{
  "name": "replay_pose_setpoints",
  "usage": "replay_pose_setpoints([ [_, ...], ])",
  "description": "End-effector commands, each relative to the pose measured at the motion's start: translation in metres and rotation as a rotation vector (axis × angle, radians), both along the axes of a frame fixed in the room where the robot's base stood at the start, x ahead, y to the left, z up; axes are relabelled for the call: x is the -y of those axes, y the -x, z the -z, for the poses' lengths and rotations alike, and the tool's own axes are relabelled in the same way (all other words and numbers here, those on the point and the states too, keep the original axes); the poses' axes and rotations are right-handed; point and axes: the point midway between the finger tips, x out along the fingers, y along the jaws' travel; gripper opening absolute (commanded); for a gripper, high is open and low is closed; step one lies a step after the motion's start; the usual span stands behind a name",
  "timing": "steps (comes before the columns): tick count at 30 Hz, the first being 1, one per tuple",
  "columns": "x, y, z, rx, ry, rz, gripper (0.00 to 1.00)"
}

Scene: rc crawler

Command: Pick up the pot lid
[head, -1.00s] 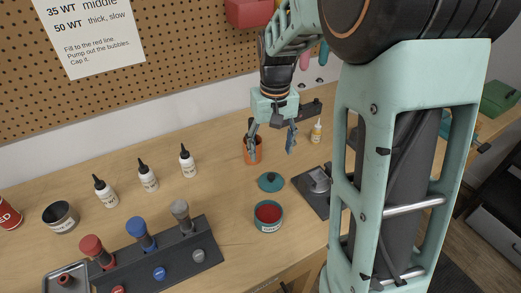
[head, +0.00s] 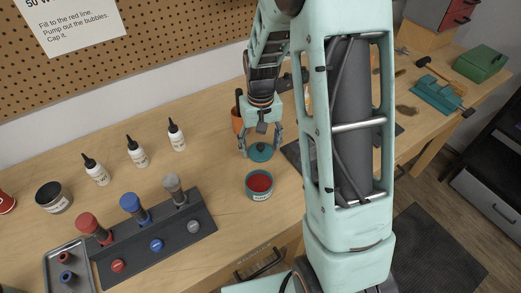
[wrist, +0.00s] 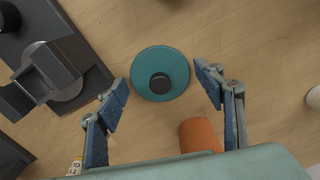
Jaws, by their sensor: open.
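The pot lid (head: 261,152) is a teal disc with a dark round knob. It lies flat on the wooden bench, beside an open teal pot with red contents (head: 259,184). In the wrist view the lid (wrist: 174,62) lies ahead of the fingertips, near the middle of the gap between them. My gripper (head: 260,148) is open and empty, pointing down over the lid in the head view. In the wrist view its blue-padded fingers (wrist: 164,82) are spread wider than the lid, and neither appears to touch it.
An orange cup (head: 236,120) stands just behind the gripper; it also shows in the wrist view (wrist: 199,134). A dark device with a round metal plate (wrist: 62,80) lies left of the lid there. Bottles (head: 137,152) and a dark rack (head: 158,243) with capped tools stand left.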

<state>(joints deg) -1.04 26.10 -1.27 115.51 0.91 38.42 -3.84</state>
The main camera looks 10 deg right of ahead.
Motion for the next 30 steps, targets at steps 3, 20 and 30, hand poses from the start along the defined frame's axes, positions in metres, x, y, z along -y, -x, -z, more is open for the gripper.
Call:
replay_pose_setpoints([
  [3, 0.0, 0.0, 0.003, 0.001, 0.0, 0.0, 0.62],
  [20, 0.0, 0.0, 0.002, 0.001, 0.0, 0.0, 0.37],
  [30, 0.0, -0.001, -0.018, 0.005, 0.0, 0.0, 0.37],
])
